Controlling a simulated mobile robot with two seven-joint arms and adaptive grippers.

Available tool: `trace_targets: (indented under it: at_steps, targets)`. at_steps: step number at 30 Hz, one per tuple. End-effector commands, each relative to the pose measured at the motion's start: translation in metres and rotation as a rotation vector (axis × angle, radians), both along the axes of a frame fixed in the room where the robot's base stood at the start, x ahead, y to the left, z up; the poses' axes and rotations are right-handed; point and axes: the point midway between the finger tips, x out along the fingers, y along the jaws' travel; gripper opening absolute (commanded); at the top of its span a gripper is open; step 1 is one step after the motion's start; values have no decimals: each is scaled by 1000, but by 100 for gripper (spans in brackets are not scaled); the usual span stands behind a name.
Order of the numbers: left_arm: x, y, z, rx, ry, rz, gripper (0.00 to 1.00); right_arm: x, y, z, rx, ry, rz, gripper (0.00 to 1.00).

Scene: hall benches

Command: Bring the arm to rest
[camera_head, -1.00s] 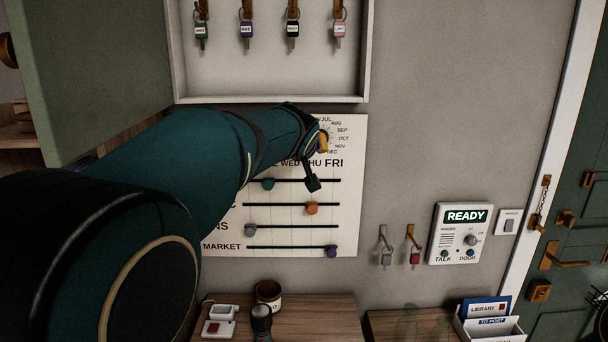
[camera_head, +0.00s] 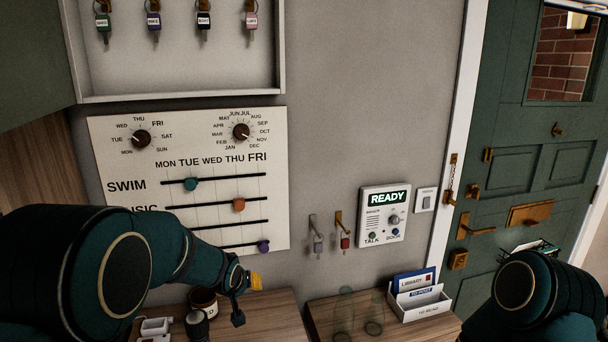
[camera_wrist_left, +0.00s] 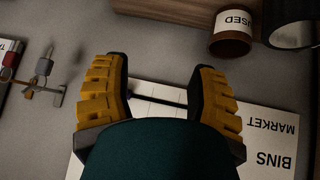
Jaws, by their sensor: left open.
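My left arm comes in from the lower left. My left gripper (camera_head: 246,284) hangs low, just below the white planner board (camera_head: 272,190) and above the wooden bench top. It is open and empty. In the left wrist view its two yellow-padded fingers (camera_wrist_left: 157,88) stand wide apart, with the board's BINS and MARKET corner beyond them. My left forearm hides the board's lower left part. A link of my right arm shows at the lower right; its gripper is out of view.
An open key cabinet (camera_head: 182,97) hangs above. Key hooks (camera_head: 340,222) and a READY intercom (camera_head: 384,228) are on the wall at right. A brown pot (camera_head: 205,301) stands near my gripper. A letter rack (camera_head: 420,302) and clear glasses stand on the right bench. A green door (camera_head: 515,190) is far right.

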Motion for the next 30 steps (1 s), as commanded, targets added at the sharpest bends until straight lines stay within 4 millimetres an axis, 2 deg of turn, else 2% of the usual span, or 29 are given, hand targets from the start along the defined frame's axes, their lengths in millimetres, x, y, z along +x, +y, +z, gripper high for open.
trace_targets:
  at_steps: [1,6,8,12,15,18,21,24,30]
  targets:
    - [-16,1,-40,-11,54,-8,58,-1,0,-5,0,1,0,56]
    - [-75,-7,-140,-64,196,-47,58,-1,1,-13,-1,4,2,56]
    - [-101,-11,-170,-88,246,-58,58,-2,1,-16,0,4,3,56]
    - [-168,-24,-231,-157,357,-81,58,-2,1,-24,-1,7,4,56]
    - [-217,-37,-261,-212,426,-96,58,-3,1,-29,-2,8,6,56]
    - [-256,-49,-277,-260,476,-106,58,-3,2,-33,-2,10,6,56]
    - [-280,-57,-283,-291,502,-114,58,-4,2,-35,-2,10,8,56]
    - [-291,-62,-285,-305,514,-118,58,-4,2,-35,-2,10,8,56]
    - [-292,-62,-284,-306,515,-119,58,-4,2,-35,-2,10,8,56]
